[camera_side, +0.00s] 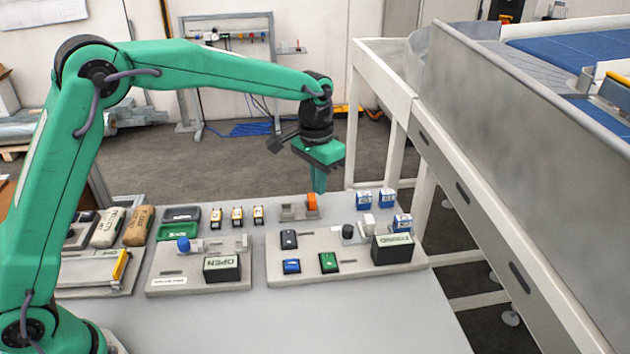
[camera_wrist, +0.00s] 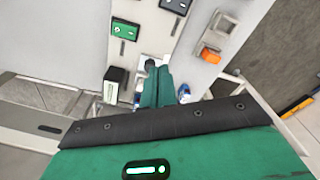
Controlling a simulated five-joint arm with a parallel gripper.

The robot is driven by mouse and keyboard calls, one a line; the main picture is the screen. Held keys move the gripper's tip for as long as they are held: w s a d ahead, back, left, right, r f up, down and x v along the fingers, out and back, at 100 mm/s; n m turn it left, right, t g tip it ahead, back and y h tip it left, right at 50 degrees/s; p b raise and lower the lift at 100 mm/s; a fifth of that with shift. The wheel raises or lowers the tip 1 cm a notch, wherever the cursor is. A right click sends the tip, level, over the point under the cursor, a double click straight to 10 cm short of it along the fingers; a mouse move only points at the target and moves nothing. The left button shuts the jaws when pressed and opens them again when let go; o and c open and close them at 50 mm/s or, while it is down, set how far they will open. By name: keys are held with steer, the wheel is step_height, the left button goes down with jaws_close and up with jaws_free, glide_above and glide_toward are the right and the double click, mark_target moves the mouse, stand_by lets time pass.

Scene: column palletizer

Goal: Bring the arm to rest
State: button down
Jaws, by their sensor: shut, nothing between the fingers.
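My green arm reaches over the grey table (camera_side: 360,310) from the left. My gripper (camera_side: 319,188) points down above the table's back right part, near an orange block (camera_side: 312,201) on a small grey holder (camera_side: 292,214). The fingers are shut and hold nothing. In the wrist view my gripper (camera_wrist: 157,85) shows its fingers together, with the orange block (camera_wrist: 211,55) off to the right and apart from them. The fingers partly hide small blue-and-white boxes in that view.
Blue-and-white boxes (camera_side: 388,197) sit at the right, small orange-and-white boxes (camera_side: 237,216) in the middle. A conveyor (camera_side: 520,180) runs along the right. The table's front is clear.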

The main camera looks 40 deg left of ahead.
steer(key=s+a+r+n+t, duration=0.1)
steer(key=s+a+r, duration=0.35)
steer(key=s, duration=0.25)
steer(key=s+a+r+t, duration=0.2)
steer(key=s+a+r, duration=0.1)
steer(key=s+r, duration=0.4)
steer(key=s+a+f+t, duration=0.1)
steer(key=s+a, duration=0.1)
steer(key=s, duration=0.6)
steer(key=s+a+f+n+t, duration=0.1)
steer(key=s+a+f, duration=0.1)
steer(key=s, duration=0.5)
steer(key=shift+s+a+n, duration=0.2)
steer(key=shift+s+n, duration=0.1)
steer(key=shift+s, duration=0.1)
